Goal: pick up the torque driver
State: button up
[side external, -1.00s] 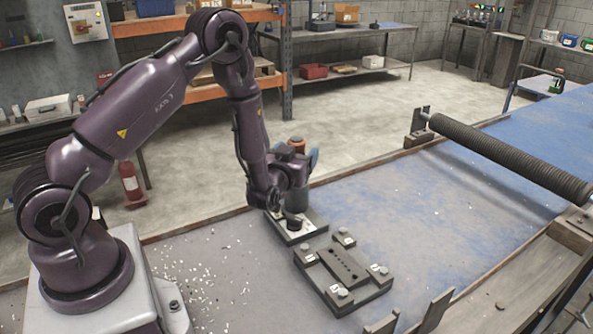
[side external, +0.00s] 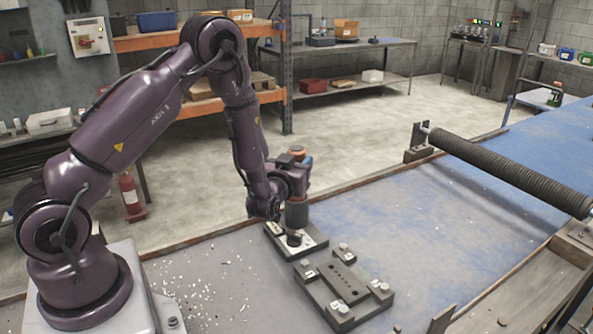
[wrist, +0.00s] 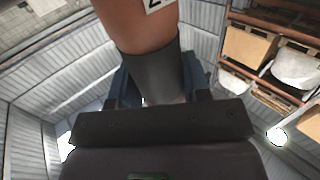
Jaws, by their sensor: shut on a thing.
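The torque driver (side external: 297,213) stands upright over a small dark plate (side external: 316,243) in the side external view. It has an orange-brown top and a grey lower body. My gripper (side external: 298,180) is shut around it at mid-height. In the wrist view the driver's orange-brown handle (wrist: 140,28), with a white numbered label, rises above a dark grey collar. My gripper's blue fingers (wrist: 157,85) lie on both sides of that collar. Their contact faces are hidden. A dark round piece shows on the plate below the driver; I cannot tell whether the driver's lower end is clear of it.
A dark fixture block (side external: 343,286) with pale corner knobs lies just right of the plate. A ribbed roller (side external: 512,172) spans the blue bench top at the right. Pale chips (side external: 205,285) are scattered near my base. The blue surface behind the fixture (side external: 410,230) is mostly clear.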

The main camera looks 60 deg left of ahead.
jog(key=shift+r, duration=4.3)
